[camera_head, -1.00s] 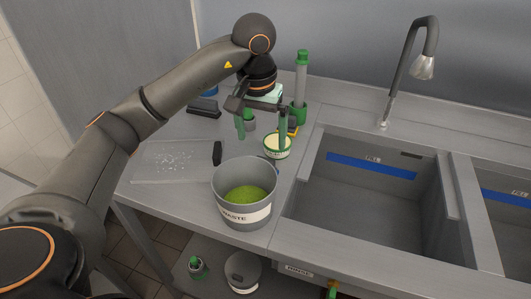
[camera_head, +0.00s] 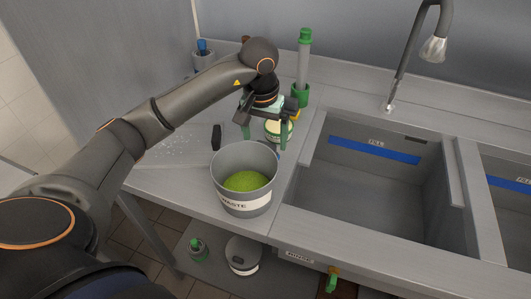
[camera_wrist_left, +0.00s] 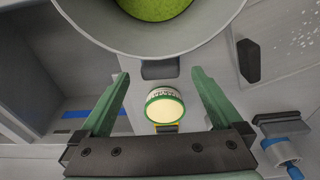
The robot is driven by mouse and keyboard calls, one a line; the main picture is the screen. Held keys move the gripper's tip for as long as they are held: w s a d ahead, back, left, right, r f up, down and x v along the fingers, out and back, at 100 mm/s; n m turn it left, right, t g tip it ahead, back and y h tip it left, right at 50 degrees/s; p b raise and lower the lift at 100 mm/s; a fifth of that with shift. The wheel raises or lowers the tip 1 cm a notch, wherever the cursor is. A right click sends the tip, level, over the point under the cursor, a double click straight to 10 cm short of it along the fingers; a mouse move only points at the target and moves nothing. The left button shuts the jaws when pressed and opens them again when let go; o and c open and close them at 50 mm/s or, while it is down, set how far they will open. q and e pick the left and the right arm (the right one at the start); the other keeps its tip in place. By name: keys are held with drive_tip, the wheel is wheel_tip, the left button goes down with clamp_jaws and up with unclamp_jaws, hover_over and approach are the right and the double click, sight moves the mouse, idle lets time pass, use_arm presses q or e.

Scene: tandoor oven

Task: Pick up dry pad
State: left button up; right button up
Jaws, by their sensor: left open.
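A small round cream-topped thing with a green rim and a printed label (camera_head: 274,134) stands on the steel counter behind the waste bucket. I cannot read its label, so I cannot tell if it is the dry pad. It also shows in the left wrist view (camera_wrist_left: 165,107), between the green fingers. My left gripper (camera_head: 264,137) is open and empty above and around it in the picture, pointing down. The fingers also show in the left wrist view (camera_wrist_left: 160,74). I cannot tell how far above the counter they are. My right gripper is out of view.
A grey waste bucket (camera_head: 243,208) with green contents stands close in front of the gripper. A green-capped tube (camera_head: 304,60) stands behind right. A black block (camera_head: 216,137) lies left of the bucket. The sink (camera_head: 365,185) opens to the right, with a faucet above.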

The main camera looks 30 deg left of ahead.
sight(265, 144)
use_arm(q)
drive_tip(key=f, duration=0.4)
drive_tip(key=shift+w+a, duration=0.1)
drive_tip(key=shift+w, duration=0.25)
drive_tip(key=shift+c, duration=0.4)
clamp_jaws()
wheel_tip(265, 144, up, 10)
drive_tip(key=shift+r, duration=0.1)
idle(0.4)
